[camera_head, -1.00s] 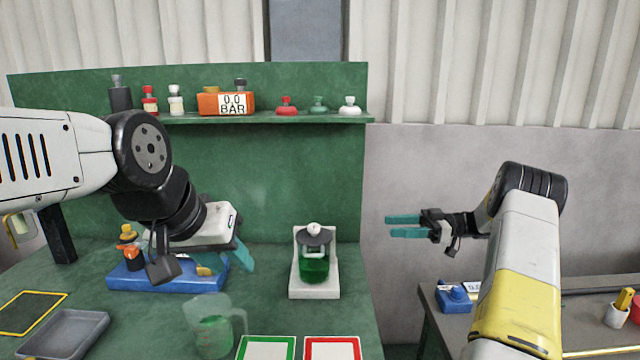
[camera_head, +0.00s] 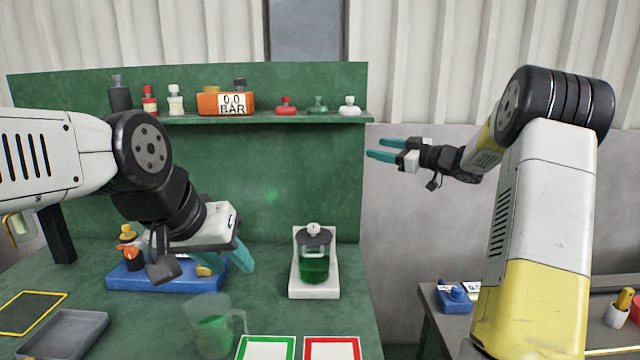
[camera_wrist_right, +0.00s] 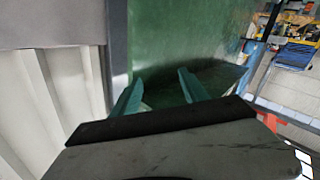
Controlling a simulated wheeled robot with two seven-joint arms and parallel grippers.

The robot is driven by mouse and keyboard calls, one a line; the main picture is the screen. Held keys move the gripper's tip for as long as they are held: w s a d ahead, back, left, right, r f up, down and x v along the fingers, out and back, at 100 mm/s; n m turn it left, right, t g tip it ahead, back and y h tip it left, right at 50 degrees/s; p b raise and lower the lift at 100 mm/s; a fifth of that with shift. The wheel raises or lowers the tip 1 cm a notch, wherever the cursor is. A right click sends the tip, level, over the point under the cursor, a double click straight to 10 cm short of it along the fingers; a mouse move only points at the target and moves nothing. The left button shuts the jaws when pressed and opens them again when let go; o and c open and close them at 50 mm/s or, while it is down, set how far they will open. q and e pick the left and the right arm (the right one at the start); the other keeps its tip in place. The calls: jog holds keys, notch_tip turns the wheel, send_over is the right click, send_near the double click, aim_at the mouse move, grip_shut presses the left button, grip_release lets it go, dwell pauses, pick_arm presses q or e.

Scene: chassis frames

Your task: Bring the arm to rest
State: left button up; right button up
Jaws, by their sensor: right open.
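My right gripper (camera_head: 382,149) is raised in the air to the right of the green bench. Its teal fingers are apart with nothing between them, and they also show open and empty in the right wrist view (camera_wrist_right: 160,92). My right arm (camera_head: 545,200) comes up from the lower right with its elbow high. My left gripper (camera_head: 245,258) hangs low over the bench near a blue tray (camera_head: 165,280). Its fingers are partly hidden by its own wrist, so its opening is unclear.
A glass jar of green liquid (camera_head: 314,268) stands on a white base. A clear beaker (camera_head: 212,325) and a grey tray (camera_head: 66,332) are nearer. A dark side table (camera_head: 440,320) stands at right.

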notch_tip(320, 180, up, 7)
jog(key=d+m+t+h, duration=0.1)
jog(key=m+t+h, duration=0.2)
jog(key=h, duration=0.1)
jog(key=s+d+r+m+h, duration=0.2)
jog(key=s+d+m+h, duration=0.2)
jog(key=s+m+h, duration=0.55)
jog(key=s+a+f+g+y, duration=0.1)
jog(key=s+a+f+g, duration=0.2)
jog(key=s, duration=0.8)
jog(key=s+a+f+g+y, duration=0.1)
jog(key=s+a+f+g, duration=0.1)
jog(key=s+f, duration=0.5)
jog(key=s+a+f+g+y, duration=0.1)
jog(key=s+a+f+g, duration=0.2)
jog(key=s, duration=1.3)
notch_tip(320, 180, down, 3)
jog(key=shift+a+g, duration=0.3)
jog(key=shift+g, duration=0.3)
